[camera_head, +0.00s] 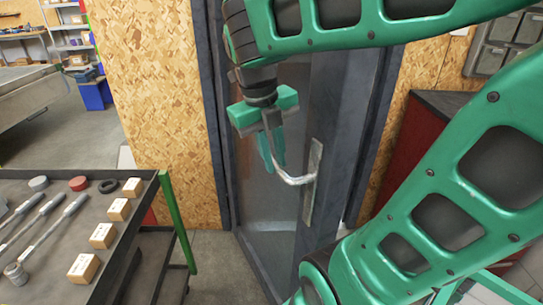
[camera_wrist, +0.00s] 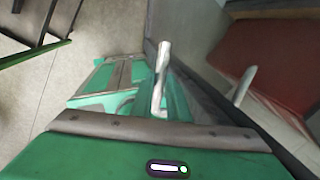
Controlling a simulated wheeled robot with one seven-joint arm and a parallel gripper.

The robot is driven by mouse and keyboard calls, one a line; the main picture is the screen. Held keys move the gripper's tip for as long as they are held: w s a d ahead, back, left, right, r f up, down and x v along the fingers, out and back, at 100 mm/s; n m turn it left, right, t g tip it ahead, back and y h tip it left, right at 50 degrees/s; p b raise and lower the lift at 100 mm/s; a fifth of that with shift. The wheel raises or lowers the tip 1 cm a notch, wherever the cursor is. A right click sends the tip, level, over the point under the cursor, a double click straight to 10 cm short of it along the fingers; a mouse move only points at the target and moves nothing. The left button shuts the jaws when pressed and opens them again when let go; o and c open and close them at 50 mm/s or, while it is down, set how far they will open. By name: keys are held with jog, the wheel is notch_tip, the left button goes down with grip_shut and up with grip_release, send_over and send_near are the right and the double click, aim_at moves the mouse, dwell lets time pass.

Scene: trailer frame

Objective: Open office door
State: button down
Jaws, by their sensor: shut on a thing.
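The office door (camera_head: 265,205) is a dark-framed door with a grey panel, ahead of me in the head view. Its lower edge runs at an angle out from the frame, so it looks ajar. A silver lever handle (camera_head: 296,180) sits on a long upright plate near the door's right edge. My gripper (camera_head: 274,158) reaches down and is shut on the free end of the lever. In the wrist view the lever (camera_wrist: 161,75) stands between the green fingers, and a second handle (camera_wrist: 243,86) shows on the door's other side. My arm hides part of the door.
A dark cart (camera_head: 60,225) with tools and small boxes stands at left, its green post (camera_head: 177,215) near the door. Chipboard walls (camera_head: 150,90) flank the frame. A red cabinet (camera_head: 407,150) stands at right. Some floor (camera_head: 215,260) is clear between cart and door.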

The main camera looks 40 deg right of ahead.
jog(key=shift+w+d+r, duration=0.1)
jog(key=shift+w+r, duration=0.05)
jog(key=shift+w, duration=0.05)
jog(key=c, duration=1.8)
grip_release()
jog(key=shift+o, duration=0.4)
jog(key=shift+s, duration=0.1)
notch_tip(320, 180, up, 10)
jog(key=a, duration=0.2)
jog(key=shift+w+r, duration=0.2)
jog(key=shift+w, duration=0.1)
